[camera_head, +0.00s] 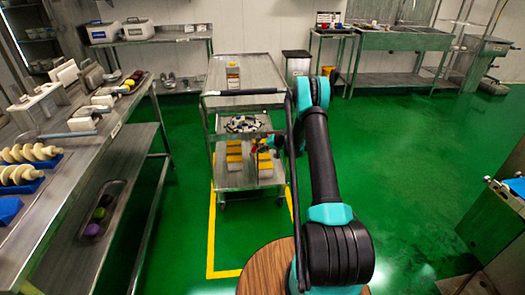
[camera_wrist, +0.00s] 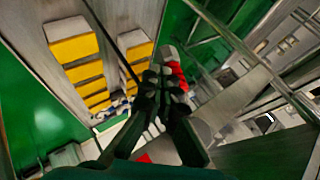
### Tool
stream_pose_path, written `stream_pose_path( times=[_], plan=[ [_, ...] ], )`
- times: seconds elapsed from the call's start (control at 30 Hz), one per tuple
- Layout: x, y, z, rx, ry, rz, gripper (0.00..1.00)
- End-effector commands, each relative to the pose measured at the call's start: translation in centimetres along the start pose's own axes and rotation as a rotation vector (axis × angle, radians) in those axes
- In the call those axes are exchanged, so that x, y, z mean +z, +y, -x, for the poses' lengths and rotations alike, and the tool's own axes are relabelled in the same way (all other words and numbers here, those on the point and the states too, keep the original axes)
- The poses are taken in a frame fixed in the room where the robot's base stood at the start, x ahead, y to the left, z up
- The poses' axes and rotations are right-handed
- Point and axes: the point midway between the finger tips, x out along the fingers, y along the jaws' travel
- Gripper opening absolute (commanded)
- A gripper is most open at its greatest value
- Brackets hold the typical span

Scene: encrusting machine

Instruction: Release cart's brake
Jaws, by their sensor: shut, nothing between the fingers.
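The metal cart (camera_head: 243,72) stands in the middle of the head view, with a dark push handle (camera_head: 243,92) on its near side. My gripper (camera_head: 266,143) reaches in at the cart's near right side, beside its lower shelves, partly hidden by my arm. In the wrist view my gripper (camera_wrist: 158,78) is shut and empty, with its fingertips together. A red and white part (camera_wrist: 176,70), possibly the brake, shows just beyond and right of the fingertips. I cannot tell whether they touch. Another small red patch (camera_wrist: 145,158) shows between the finger bases.
Yellow-topped blocks (camera_head: 234,157) sit on the cart's lower shelf. A yellow floor line (camera_head: 211,230) runs around the cart. A loaded steel table (camera_head: 105,145) stands at left. Open green floor (camera_head: 410,150) lies to the right; a grey bin (camera_head: 297,65) stands behind.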

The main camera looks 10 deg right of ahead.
Motion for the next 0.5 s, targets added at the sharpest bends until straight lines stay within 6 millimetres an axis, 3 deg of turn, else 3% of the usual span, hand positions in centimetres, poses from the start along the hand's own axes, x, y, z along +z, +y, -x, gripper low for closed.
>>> stream_pose_path(
  times=[0.23, 0.5],
  plan=[
    [0.4, -0.9, -0.9, -0.129, 0.005, -0.068, 0.00],
    [0.8, -2.5, -1.6, -0.120, 0.003, -0.061, 0.00]
  ],
)
